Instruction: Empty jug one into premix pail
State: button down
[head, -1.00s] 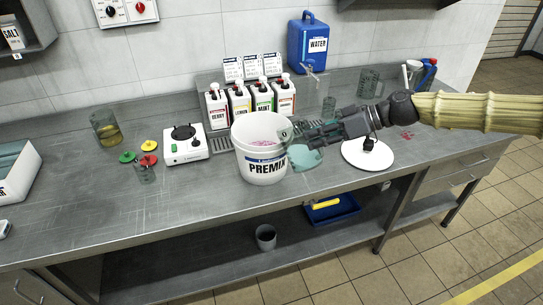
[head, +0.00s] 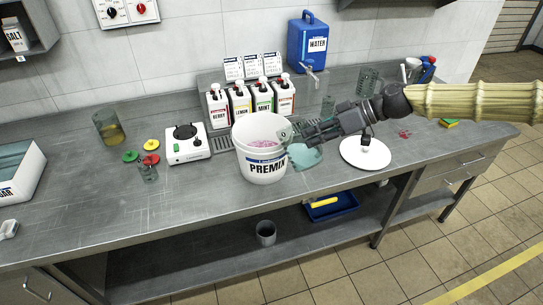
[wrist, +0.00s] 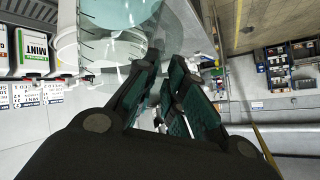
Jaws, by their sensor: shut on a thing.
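The white premix pail (head: 264,167), labelled PREMIX, stands upright near the bench's front edge with pink material inside. My gripper (head: 302,132) is at the pail's right rim, shut on a clear, teal-tinted jug (head: 306,157). The jug is tilted, with one end over or against the rim; I cannot tell whether they touch. In the wrist view the clear jug (wrist: 110,48) with graduation marks shows beyond my gripper (wrist: 168,62). No number on the jug is readable, and I cannot tell how much is left in it.
Several flavour bottles (head: 240,102) stand behind the pail, with a blue water container (head: 308,42) farther back. A white round plate (head: 366,154) lies under my arm. Another clear jug (head: 368,80) stands behind.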

jog(key=shift+w+a+r+m+g+h+p, duration=0.2)
jog(key=shift+r+p, duration=0.25)
jog(key=shift+p, duration=0.5)
jog(key=shift+w+a+r+m+g+h+p, duration=0.15)
jog(key=shift+r+h+p, duration=0.2)
jog(key=shift+p, duration=0.55)
jog(key=shift+w+a+r+m+g+h+p, duration=0.15)
jog(key=shift+r+p, duration=0.35)
jog(key=shift+p, duration=0.45)
jog(key=shift+w+a+r+g+h+p, duration=0.25)
jog(key=shift+r+p, duration=0.2)
jog(key=shift+p, duration=0.55)
jog(key=shift+w+a+r+g+h+p, duration=0.2)
jog(key=shift+r+p, duration=0.25)
jog(key=shift+p, duration=0.55)
jog(key=shift+w+r, duration=0.1)
jog(key=shift+w, duration=0.05)
jog(key=shift+w+a+r+m+g+h+p, duration=0.4)
jog(key=shift+w+a+r+g+h+p, duration=0.25)
jog(key=shift+p, duration=0.9)
jog(key=shift+w+a+r+m+g+h+p, duration=0.3)
jog(key=shift+w+a+r+g+h+p, duration=0.4)
jog(key=shift+p, duration=0.7)
jog(key=w+a+r+m+g+h, duration=0.2)
jog(key=w+a+g+h, duration=0.1)
jog(key=w+a+g, duration=0.1)
jog(key=shift+w+a+h, duration=0.3)
jog(key=shift+w+a, duration=0.6)
jog(key=shift+w, duration=0.6)
